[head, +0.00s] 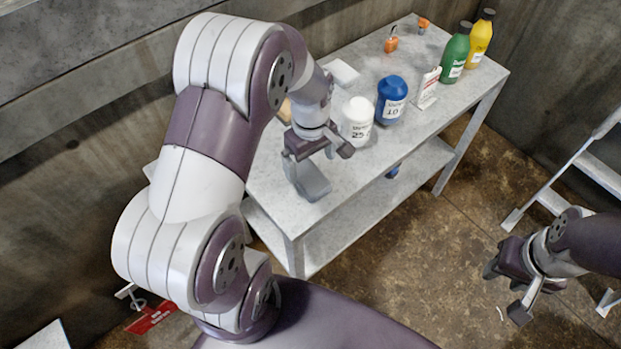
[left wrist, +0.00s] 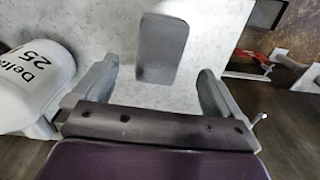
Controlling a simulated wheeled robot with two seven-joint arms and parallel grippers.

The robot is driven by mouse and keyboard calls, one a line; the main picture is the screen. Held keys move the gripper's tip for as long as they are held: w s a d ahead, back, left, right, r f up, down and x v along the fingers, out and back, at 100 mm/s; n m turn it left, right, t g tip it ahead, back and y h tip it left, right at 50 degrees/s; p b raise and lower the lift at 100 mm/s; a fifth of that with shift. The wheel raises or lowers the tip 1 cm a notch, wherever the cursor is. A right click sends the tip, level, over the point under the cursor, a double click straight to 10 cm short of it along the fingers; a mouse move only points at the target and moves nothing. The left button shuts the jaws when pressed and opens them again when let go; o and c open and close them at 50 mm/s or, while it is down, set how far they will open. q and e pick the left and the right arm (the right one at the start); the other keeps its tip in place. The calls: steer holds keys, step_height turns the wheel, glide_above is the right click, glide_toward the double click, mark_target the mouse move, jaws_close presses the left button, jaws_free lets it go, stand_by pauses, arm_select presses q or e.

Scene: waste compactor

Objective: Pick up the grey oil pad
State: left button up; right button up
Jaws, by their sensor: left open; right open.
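The grey oil pad (left wrist: 162,48) lies flat on the light table in the left wrist view, ahead of and between my left gripper's two fingers. In the head view the pad (head: 314,187) shows near the table's front left corner, partly covered by the gripper. My left gripper (head: 318,157) is open and empty over that corner; its fingers also show in the left wrist view (left wrist: 156,88). I cannot tell its exact height above the pad. My right gripper (head: 507,288) is open and empty over the floor, away from the table.
A white bottle (head: 357,124) stands close beside my left gripper. A blue bottle (head: 391,102), a white-and-red container (head: 429,88), a green bottle (head: 455,55) and a yellow bottle (head: 480,42) stand farther along the table (head: 400,140). A white ladder (head: 580,170) stands at the right.

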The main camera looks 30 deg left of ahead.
mark_target(309, 176)
arm_select(q)
steer(key=f, duration=0.6)
steer(key=shift+w+a+f, duration=0.15)
steer(key=shift+a+f, duration=0.05)
steer(key=shift+f, duration=0.1)
steer(key=shift+r, duration=0.1)
steer(key=shift+c, duration=0.3)
steer(key=c, duration=1)
step_height(309, 176, up, 4)
steer(key=shift+r, duration=0.1)
steer(key=s+d+r, duration=0.5)
steer(key=d+r, duration=0.1)
steer(key=d, duration=0.4)
steer(key=shift+s+d+r, duration=0.2)
steer(key=shift+d+r, duration=0.05)
steer(key=shift+r, duration=0.15)
